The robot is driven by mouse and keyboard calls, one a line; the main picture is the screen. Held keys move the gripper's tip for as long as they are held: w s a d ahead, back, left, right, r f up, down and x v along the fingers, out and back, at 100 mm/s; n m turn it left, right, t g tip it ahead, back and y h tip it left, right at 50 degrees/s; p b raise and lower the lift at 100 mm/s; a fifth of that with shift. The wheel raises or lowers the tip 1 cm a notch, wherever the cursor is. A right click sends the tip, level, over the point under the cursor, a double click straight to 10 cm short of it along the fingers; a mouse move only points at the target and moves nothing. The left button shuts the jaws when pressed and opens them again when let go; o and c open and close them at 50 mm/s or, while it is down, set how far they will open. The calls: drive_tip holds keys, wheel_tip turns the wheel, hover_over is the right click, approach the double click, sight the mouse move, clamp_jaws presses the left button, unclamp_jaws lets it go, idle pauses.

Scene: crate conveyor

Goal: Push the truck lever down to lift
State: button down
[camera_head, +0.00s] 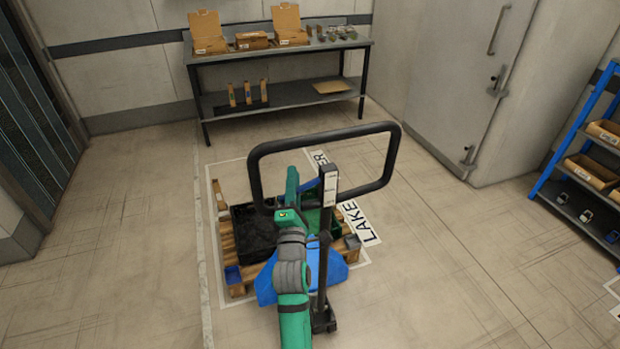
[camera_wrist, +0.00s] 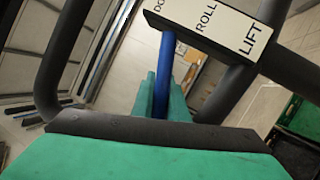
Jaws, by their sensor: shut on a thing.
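The pallet truck's black loop handle (camera_head: 394,150) stands upright, with a white label plate (camera_head: 329,186) on its stem. In the wrist view the label plate (camera_wrist: 215,28) reads "LIFT", "ROLL" and a cut-off word starting "DO". The blue lever (camera_wrist: 167,55) meets the plate's edge between "ROLL" and the cut-off word. My gripper (camera_wrist: 162,98) has its green fingers on both sides of the lever and is shut on it. In the head view my gripper (camera_head: 308,187) is just left of the plate; the lever there is mostly hidden.
A wooden pallet (camera_head: 238,289) with a black crate (camera_head: 250,236) and a green crate (camera_head: 336,221) lies under and behind the handle. A workbench (camera_head: 280,49) with cardboard boxes stands at the back. A blue shelf rack (camera_head: 572,135) is at right. Floor is clear on both sides.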

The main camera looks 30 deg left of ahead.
drive_tip(key=shift+w+d, duration=0.1)
drive_tip(key=c, duration=1.7)
unclamp_jaws()
drive_tip(key=shift+f, duration=0.1)
drive_tip(key=shift+c, duration=0.2)
drive_tip(key=shift+f, duration=0.1)
drive_tip(key=shift+a, duration=0.2)
